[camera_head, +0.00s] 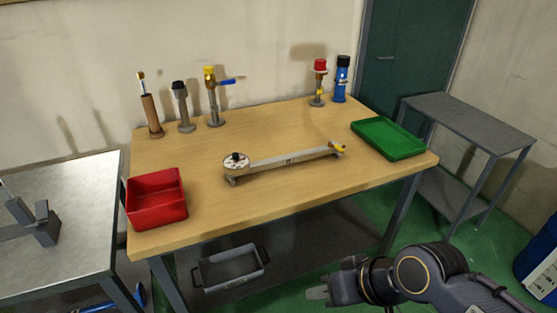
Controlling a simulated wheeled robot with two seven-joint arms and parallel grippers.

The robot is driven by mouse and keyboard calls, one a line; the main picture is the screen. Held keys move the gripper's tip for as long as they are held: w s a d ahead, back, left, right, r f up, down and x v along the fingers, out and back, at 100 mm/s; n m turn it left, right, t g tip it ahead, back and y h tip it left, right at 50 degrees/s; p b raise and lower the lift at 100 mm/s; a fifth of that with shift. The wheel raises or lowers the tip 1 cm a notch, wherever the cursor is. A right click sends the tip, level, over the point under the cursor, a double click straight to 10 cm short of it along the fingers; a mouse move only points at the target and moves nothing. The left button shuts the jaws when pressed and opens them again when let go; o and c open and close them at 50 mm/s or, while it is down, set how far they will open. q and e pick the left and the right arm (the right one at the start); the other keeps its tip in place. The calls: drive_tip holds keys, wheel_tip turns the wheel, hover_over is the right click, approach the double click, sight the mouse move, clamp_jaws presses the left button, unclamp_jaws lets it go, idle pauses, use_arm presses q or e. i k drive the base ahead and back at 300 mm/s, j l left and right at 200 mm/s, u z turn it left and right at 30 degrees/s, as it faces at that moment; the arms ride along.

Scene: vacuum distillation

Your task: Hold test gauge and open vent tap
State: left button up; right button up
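A round white dial with a black centre (236,160), which looks like the test gauge, sits at the left end of a long grey bar (290,158) on the wooden table. A small yellow tap (338,147) is at the bar's right end. A post with a yellow top and a blue lever (212,95) stands at the back left; I cannot tell which of the two is the vent tap. My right gripper (317,293) is in front of and below the table's front edge, away from these things. Its fingers are too small to judge their gap.
A red bin (157,198) and a green tray (388,139) sit on the table (200,225). Other upright fittings and a blue cylinder (341,80) stand along the back. A grey blocky object (44,226) is at the far left. The table's front middle is clear.

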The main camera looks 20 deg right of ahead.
sight(337, 146)
drive_tip(key=i+l+z, duration=1)
